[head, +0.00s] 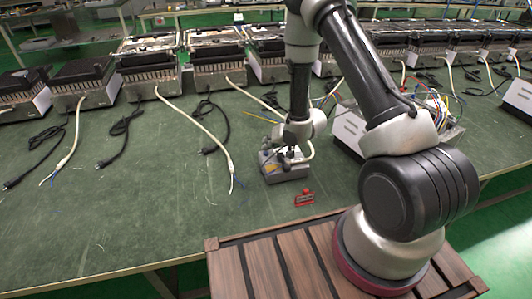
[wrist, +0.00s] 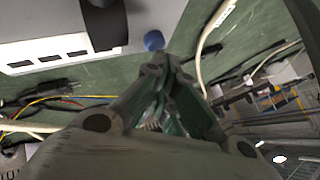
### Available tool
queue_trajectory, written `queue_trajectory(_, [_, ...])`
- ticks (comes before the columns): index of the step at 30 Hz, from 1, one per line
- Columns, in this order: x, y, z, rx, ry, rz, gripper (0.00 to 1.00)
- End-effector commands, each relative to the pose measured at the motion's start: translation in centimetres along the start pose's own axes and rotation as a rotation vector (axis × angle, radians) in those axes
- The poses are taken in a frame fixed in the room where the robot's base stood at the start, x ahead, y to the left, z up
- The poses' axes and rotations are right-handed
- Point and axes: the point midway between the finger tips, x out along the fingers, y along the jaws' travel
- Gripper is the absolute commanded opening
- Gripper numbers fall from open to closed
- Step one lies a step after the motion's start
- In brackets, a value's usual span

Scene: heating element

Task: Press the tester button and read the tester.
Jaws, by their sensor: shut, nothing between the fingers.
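The tester appears to be the small grey box (head: 286,174) on the green bench in the head view. My gripper (head: 289,154) points down just over its top, and my wrist hides part of that top. In the wrist view my gripper (wrist: 166,66) is shut and empty. A round blue button (wrist: 153,41) shows just beyond the fingertips, slightly left of them, with a visible gap in the picture. Whether the fingers touch anything is not clear. No readout on the tester can be made out.
A red object (head: 304,198) lies in front of the grey box. A white slotted box (head: 348,131) stands to the right, with coloured wires behind it. Heating units (head: 82,84) line the back, and cables (head: 200,131) trail over the bench. The front left bench is clear.

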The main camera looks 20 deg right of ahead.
Motion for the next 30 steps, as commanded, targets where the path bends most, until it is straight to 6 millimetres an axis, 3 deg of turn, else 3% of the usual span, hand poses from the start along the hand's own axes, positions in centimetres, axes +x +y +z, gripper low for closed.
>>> queue_trajectory(30, [0.62,0.46,0.46,0.000,0.000,0.000,0.00])
